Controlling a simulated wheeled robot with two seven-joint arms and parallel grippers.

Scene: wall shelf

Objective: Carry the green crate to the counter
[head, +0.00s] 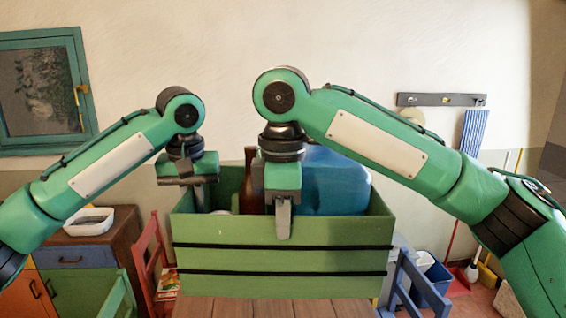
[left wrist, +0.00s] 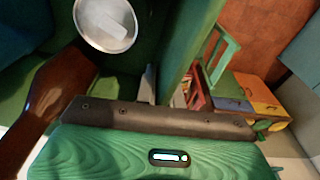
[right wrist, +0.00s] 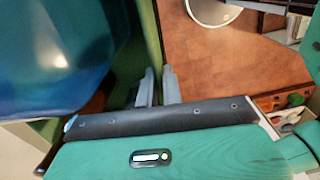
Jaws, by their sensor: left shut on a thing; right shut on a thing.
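The green crate (head: 280,258), with two dark bands across its front, is upright in the middle of the head view. My left gripper (head: 201,200) is shut on its left wall, which also shows in the left wrist view (left wrist: 178,45). My right gripper (head: 284,222) is shut on its near wall, which also shows in the right wrist view (right wrist: 146,35). Inside the crate are a brown bottle (head: 249,180), a large blue container (head: 335,183) and a round metal-topped item (left wrist: 105,22). I cannot tell whether the crate's bottom touches the wooden surface below.
A brown plank surface (head: 250,307) shows under the crate. A red chair (head: 151,262) stands to the left and a blue chair (head: 420,288) to the right. A cabinet with a white basin (head: 90,221) is at the left. A blue bin (head: 436,273) stands at the right.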

